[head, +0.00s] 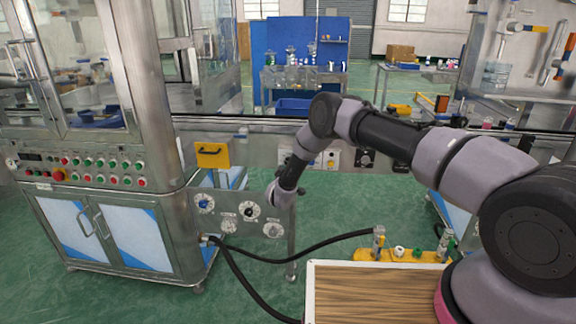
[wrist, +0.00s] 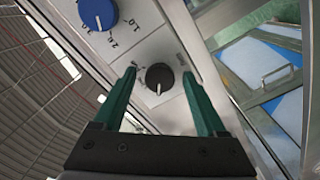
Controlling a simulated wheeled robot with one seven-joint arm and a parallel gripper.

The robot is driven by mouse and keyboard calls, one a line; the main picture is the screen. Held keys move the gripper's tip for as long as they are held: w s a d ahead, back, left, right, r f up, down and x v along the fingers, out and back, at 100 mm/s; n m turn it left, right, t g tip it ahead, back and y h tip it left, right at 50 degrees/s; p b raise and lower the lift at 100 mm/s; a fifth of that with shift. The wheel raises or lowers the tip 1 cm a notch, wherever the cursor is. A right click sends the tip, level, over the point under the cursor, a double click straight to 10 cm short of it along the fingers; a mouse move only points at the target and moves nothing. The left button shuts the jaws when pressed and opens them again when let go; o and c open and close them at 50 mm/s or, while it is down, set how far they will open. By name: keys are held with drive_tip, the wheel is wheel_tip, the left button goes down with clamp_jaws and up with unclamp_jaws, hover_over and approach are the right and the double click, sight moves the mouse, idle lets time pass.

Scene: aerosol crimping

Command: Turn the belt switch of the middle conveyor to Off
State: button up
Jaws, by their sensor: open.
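In the wrist view a round black knob (wrist: 159,77) with a light pointer line sits on a light metal panel (wrist: 168,113). I take it to be the belt switch. The small marks around it are too blurred to read. My gripper (wrist: 159,71) is open, its two green fingers on either side of the knob, with visible gaps. How far the fingertips are from the panel I cannot tell. In the head view my wrist (head: 283,190) is beside a metal panel (head: 218,215) with several dials; my fingers are not clear there.
A blue knob (wrist: 98,13) with a number scale is close to the black knob. A steel cabinet machine (head: 100,190) stands at the left of the head view. A black hose (head: 300,248) runs across the floor. A wood-topped surface (head: 375,295) is in front.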

drive_tip(key=s, duration=1)
drive_tip(key=shift+s+a, duration=0.2)
drive_tip(key=shift+s, duration=0.15)
